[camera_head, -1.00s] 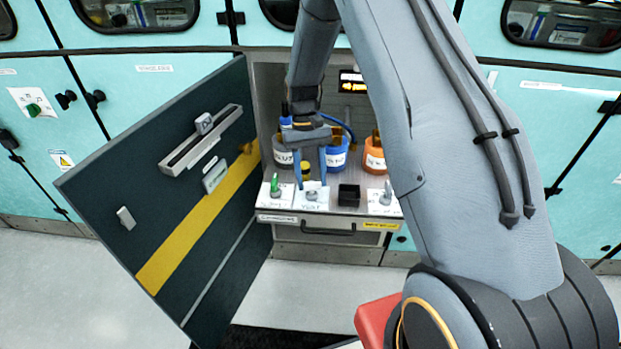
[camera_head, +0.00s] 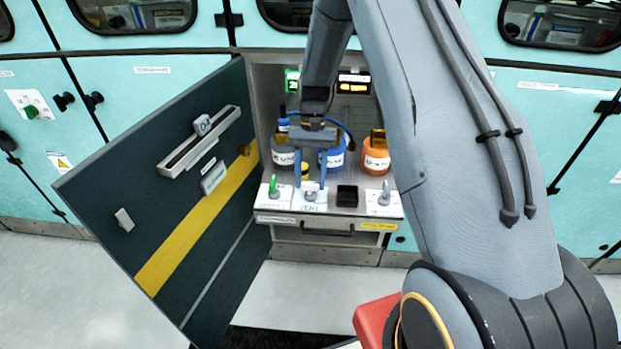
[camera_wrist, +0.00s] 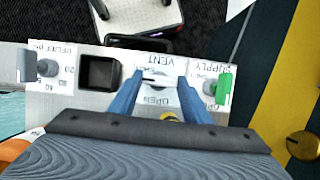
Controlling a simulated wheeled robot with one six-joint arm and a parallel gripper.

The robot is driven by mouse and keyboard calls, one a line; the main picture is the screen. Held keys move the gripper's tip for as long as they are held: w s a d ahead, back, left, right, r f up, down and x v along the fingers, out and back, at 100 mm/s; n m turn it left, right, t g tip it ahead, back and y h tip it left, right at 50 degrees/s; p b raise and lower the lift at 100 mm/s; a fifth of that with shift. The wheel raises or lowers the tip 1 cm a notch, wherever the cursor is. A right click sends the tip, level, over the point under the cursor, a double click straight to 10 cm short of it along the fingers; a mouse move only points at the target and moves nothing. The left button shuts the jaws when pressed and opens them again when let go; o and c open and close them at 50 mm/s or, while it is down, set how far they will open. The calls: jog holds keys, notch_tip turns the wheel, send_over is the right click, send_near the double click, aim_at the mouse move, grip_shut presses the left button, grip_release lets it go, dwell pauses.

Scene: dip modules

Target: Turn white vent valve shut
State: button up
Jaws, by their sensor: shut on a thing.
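The white vent valve (camera_wrist: 156,77) sits on a white plate marked VENT, with OPEN and SHUT lettering, in the middle of the panel. It also shows in the head view (camera_head: 310,196). My gripper (camera_wrist: 158,79) points down with a blue finger on each side of the valve's knob, shut on it. It also shows in the head view (camera_head: 311,184). The fingers hide part of the knob, and I cannot tell its exact angle.
A green supply valve (camera_wrist: 223,88) and a grey relief valve (camera_wrist: 46,68) flank it, with a black square socket (camera_wrist: 100,72) between vent and relief. Blue (camera_head: 332,158) and orange (camera_head: 376,160) containers stand behind. The open dark door (camera_head: 150,220) is at left.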

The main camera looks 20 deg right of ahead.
jog(key=o, duration=1)
jog(key=shift+o, duration=0.2)
jog(key=shift+r, duration=0.1)
jog(key=b+v, duration=0.1)
jog(key=v, duration=0.6)
jog(key=shift+w+r+b, duration=0.2)
jog(key=shift+r+b, duration=0.1)
jog(key=shift+b, duration=0.05)
jog(key=s+r+n+t+h, duration=0.1)
jog(key=s+r+n+t, duration=0.1)
jog(key=s, duration=1)
jog(key=s+a+r+n+t, duration=0.1)
jog(key=s+r, duration=0.3)
jog(key=s, duration=0.8)
jog(key=shift+a+r+n+t+h, duration=0.25)
jog(key=shift+a+n+t+h, duration=0.15)
jog(key=shift+n+t, duration=0.35)
